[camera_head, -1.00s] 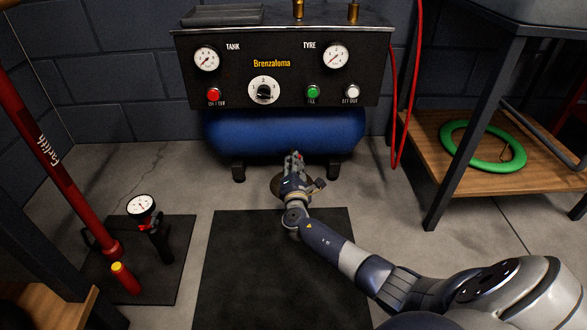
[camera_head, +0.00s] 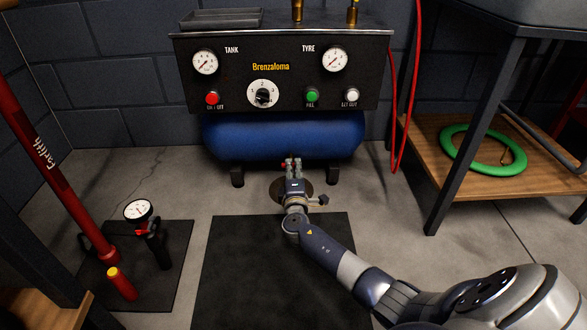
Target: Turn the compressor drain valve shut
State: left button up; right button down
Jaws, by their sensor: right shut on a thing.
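The compressor (camera_head: 345,127) has a blue tank under a black panel and stands against the back wall. My right gripper (camera_head: 291,164) is at the underside of the tank, near its middle, with its fingers pointing at the compressor. It is shut on the drain valve, of which only a small red part (camera_head: 284,165) shows at the left of the fingers. The rest of the valve is hidden by the gripper, so I cannot tell how far it is turned. My left gripper is not in view.
A dark round dish (camera_head: 277,188) lies on the floor under my right gripper. A black mat (camera_head: 240,270) is in front. A red pump (camera_head: 60,185) and a gauge (camera_head: 139,210) stand at left. A shelf with a green tyre (camera_head: 452,149) is at right. A red hose (camera_head: 407,120) hangs beside the compressor.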

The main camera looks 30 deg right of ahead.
jog(key=shift+f, duration=0.1)
dwell(0.3)
jog(key=c, duration=1.7)
grip_release()
jog(key=shift+s, duration=0.1)
jog(key=shift+v, duration=3.75)
jog(key=shift+a, duration=0.1)
